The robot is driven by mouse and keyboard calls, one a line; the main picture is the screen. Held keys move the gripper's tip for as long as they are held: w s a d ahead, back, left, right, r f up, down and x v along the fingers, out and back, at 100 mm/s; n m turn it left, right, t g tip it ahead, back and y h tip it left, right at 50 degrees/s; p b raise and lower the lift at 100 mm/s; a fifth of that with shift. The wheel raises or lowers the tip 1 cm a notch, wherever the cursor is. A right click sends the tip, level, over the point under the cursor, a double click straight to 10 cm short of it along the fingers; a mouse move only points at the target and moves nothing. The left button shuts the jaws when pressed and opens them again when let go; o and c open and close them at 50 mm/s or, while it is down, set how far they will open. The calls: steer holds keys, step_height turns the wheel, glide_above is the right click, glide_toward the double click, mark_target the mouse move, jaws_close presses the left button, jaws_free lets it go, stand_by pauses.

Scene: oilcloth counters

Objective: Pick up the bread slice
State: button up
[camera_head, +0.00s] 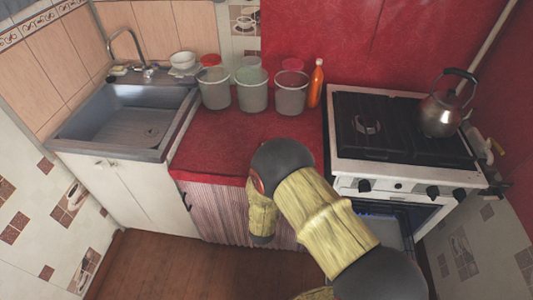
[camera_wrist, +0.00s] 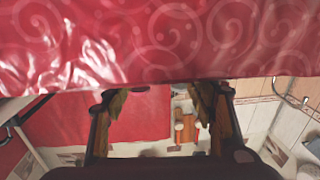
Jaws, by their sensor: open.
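I cannot make out a bread slice in either view. My gripper (camera_wrist: 160,92) shows in the wrist view with its two fingers spread wide apart and nothing between them. The fingertips are close to the overhanging edge of the red swirl-patterned oilcloth (camera_wrist: 160,40), which fills the top of that view. In the head view, my arm crosses the front of the red counter (camera_head: 235,128) and bends downward there; the fingers cannot be made out.
Several grey containers (camera_head: 252,97) and an orange bottle (camera_head: 316,85) stand along the counter's back. A sink (camera_head: 68,128) is at left, with a white bowl (camera_head: 183,60) beside it. A stove (camera_head: 345,168) with a metal kettle (camera_head: 440,116) is at right. The counter's middle looks clear.

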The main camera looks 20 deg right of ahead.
steer(key=b+x, duration=0.2)
steer(key=x, duration=0.3)
steer(key=shift+s+a, duration=0.1)
steer(key=shift+c, duration=0.5)
steer(key=c, duration=0.9)
